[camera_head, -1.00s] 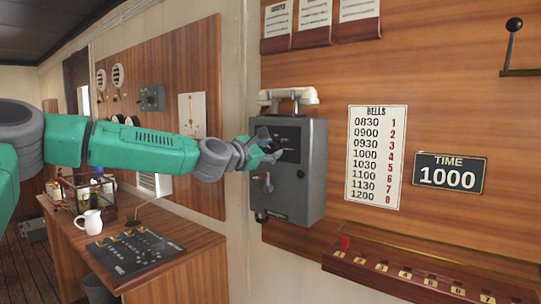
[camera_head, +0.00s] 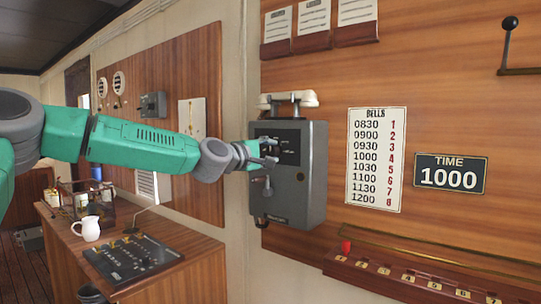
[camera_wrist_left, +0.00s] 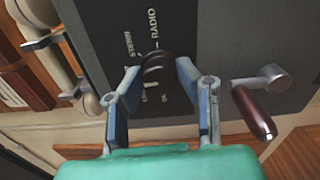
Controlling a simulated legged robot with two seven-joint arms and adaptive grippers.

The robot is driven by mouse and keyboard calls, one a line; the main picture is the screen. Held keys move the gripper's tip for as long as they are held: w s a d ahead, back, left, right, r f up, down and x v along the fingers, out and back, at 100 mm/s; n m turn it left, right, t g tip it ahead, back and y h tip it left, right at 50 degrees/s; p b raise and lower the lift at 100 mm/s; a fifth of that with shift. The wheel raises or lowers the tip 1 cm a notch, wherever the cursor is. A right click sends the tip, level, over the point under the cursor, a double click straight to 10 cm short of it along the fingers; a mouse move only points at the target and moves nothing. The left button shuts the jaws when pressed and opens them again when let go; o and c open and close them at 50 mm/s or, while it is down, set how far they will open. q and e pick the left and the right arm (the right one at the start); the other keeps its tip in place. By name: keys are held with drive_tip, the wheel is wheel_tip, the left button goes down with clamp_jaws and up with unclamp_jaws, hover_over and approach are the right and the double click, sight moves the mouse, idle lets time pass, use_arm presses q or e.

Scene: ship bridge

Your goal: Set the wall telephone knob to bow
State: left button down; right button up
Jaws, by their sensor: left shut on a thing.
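The wall telephone (camera_head: 300,190) is a grey box on the wood wall with a pale handset (camera_head: 288,98) on top. My left gripper (camera_head: 270,151) is at the dark panel on its front. In the left wrist view, the gripper's blue fingers (camera_wrist_left: 160,80) are on either side of the dark round knob (camera_wrist_left: 158,66) and shut on it. The labels STERN and RADIO show beside the knob; the other labels are hidden behind it and the fingers. I cannot tell which label the knob points to. My right gripper is not in view.
A crank with a brown handle (camera_wrist_left: 255,112) sticks out close to the gripper's right finger in the wrist view. The handset (camera_wrist_left: 58,45) is at the left there.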

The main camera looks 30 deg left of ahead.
use_arm(q)
drive_tip(key=shift+f+m, duration=0.15)
drive_tip(key=shift+m, duration=0.25)
drive_tip(key=c, duration=1.2)
unclamp_jaws()
drive_tip(key=shift+w, duration=0.1)
drive_tip(key=shift+w+a+f, duration=0.1)
drive_tip(key=shift+w+a, duration=0.05)
drive_tip(key=shift+w, duration=0.05)
drive_tip(key=shift+s, duration=0.6)
drive_tip(key=s, duration=0.7)
drive_tip(key=s+a, duration=0.1)
drive_tip(key=s, duration=0.2)
drive_tip(key=shift+s, duration=0.4)
